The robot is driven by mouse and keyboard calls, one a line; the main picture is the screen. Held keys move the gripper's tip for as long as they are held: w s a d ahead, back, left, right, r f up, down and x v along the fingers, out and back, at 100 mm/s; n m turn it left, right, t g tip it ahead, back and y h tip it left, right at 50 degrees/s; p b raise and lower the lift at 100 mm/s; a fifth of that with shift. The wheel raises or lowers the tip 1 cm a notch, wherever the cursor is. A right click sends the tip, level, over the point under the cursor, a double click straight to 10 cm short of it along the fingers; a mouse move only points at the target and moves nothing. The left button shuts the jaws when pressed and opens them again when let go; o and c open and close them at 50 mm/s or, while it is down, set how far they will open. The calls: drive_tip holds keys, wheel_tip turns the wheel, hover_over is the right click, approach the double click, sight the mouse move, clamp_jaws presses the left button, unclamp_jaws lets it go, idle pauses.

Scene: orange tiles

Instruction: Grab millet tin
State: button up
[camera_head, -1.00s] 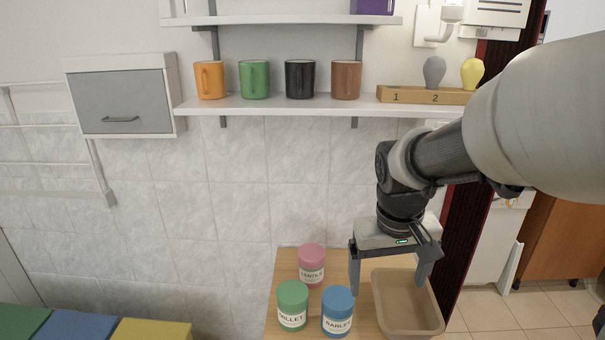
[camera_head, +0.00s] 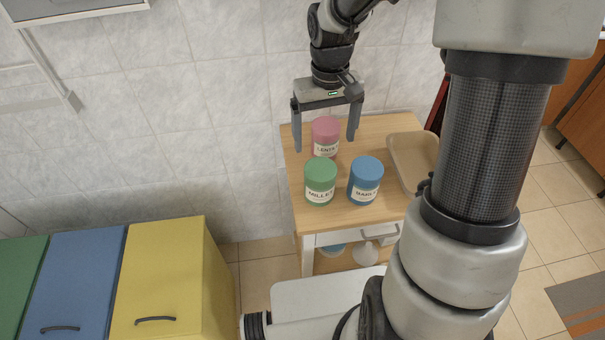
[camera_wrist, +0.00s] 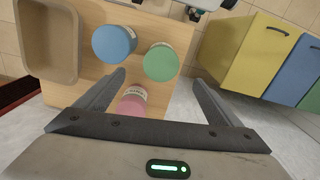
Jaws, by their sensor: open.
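The millet tin (camera_head: 320,182) is green with a white MILLET label and stands upright at the front left of the small wooden table. In the wrist view the green tin (camera_wrist: 161,62) lies beyond my fingertips, roughly midway between their directions. My gripper (camera_head: 325,146) is open and points down above the table's back part, over the pink lentils tin (camera_head: 326,138). The blue barley tin (camera_head: 365,180) stands right of the millet tin, with a small gap. My gripper holds nothing.
A tan tray (camera_head: 414,160) sits on the right of the wooden table (camera_head: 372,129). Yellow (camera_head: 165,270), blue and green cabinets stand at the left. The tiled wall is close behind the table.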

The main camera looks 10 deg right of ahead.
sight(321, 169)
drive_tip(key=f, duration=1.2)
drive_tip(key=shift+w+a, duration=0.15)
drive_tip(key=shift+a, duration=0.05)
drive_tip(key=shift+w+f, duration=0.15)
drive_tip(key=shift+f, duration=1.3)
drive_tip(key=shift+w+f, duration=0.1)
drive_tip(key=shift+f, duration=1.35)
drive_tip(key=shift+c, duration=0.5)
